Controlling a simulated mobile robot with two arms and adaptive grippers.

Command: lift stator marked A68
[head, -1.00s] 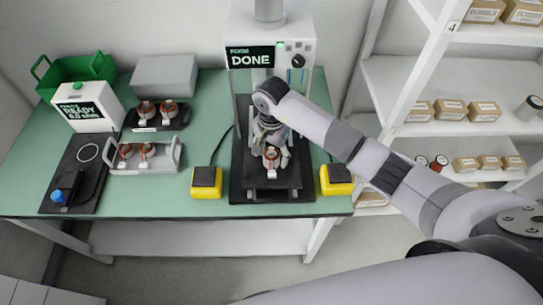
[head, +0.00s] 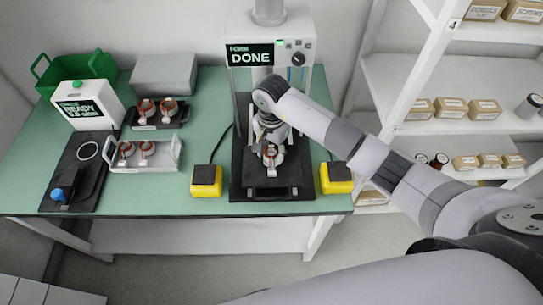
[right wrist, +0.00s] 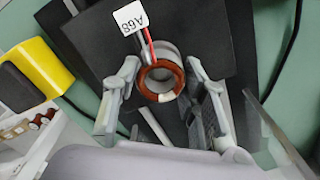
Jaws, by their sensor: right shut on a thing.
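The stator marked A68 (right wrist: 161,79) is a grey ring with brown windings, red and black leads and a white tag (right wrist: 131,17) reading A68. In the head view the stator (head: 270,158) is at the black base of the press (head: 246,165), its tag hanging toward the front. My right gripper (head: 271,152) comes down from above and is shut on this stator. In the right wrist view its fingers stand on both sides of the ring. I cannot tell whether the stator is clear of the base. My left gripper is not in view.
Yellow-black buttons (head: 206,181) (head: 336,178) flank the press, whose display (head: 250,55) reads DONE. At left are a grey tray (head: 163,166) and a black stand (head: 137,126) with other stators, a READY meter (head: 85,107) and a green bin (head: 98,65). A shelf (head: 440,130) stands at right.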

